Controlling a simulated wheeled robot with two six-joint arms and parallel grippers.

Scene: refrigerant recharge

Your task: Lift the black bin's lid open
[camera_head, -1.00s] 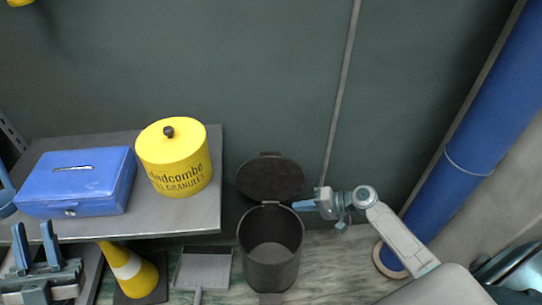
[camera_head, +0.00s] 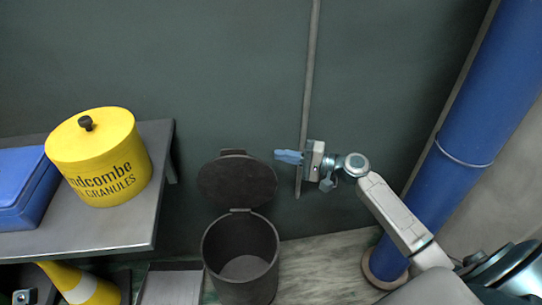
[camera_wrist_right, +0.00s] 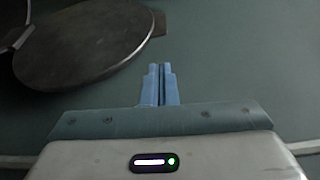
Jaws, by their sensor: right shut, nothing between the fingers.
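The black bin (camera_head: 212,262) stands on the floor in the head view, its inside showing and empty. Its round lid (camera_head: 237,180) is open, tilted up at the back near the wall. In the right wrist view the lid (camera_wrist_right: 85,45) lies at the upper left. My right gripper (camera_head: 277,156) is shut and empty, just right of the lid's upper edge and apart from it. Its closed blue fingers also show in the right wrist view (camera_wrist_right: 160,72). My left gripper is not clearly in view.
A metal shelf (camera_head: 105,228) at left holds a yellow granules tub (camera_head: 98,160) and a blue box (camera_head: 20,190). Below are a yellow cone (camera_head: 75,283) and a dustpan (camera_head: 172,286). A blue pipe (camera_head: 462,130) rises at right; floor right of the bin is clear.

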